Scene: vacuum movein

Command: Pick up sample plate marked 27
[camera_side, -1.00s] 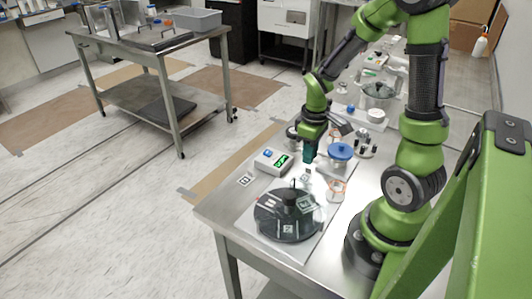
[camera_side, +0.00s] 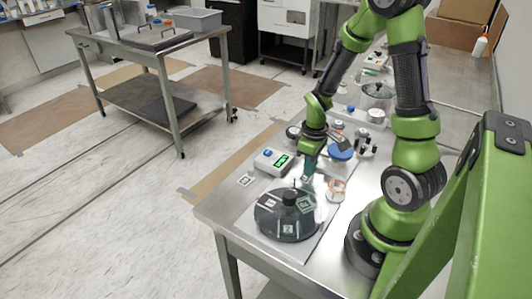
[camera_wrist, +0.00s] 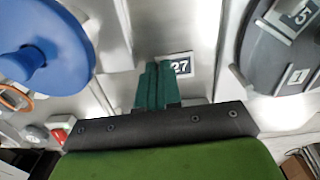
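A small white plate marked 27 (camera_wrist: 181,66) shows in the wrist view, just beyond the fingertips and partly hidden behind them. My gripper (camera_wrist: 158,68) has two teal fingers, which appear side by side with no clear gap between them. I see nothing held between them. In the side view my gripper (camera_side: 307,176) points down close above the steel table, between the dark round device and the blue-topped device. I cannot tell whether the fingertips touch the plate.
The dark round device (camera_side: 287,222) with number tags stands at the table's front. The blue-topped device (camera_side: 341,151) is close behind my gripper. A box with a green display (camera_side: 272,162) stands to the left. An orange-ringed item (camera_side: 337,190) is to the right.

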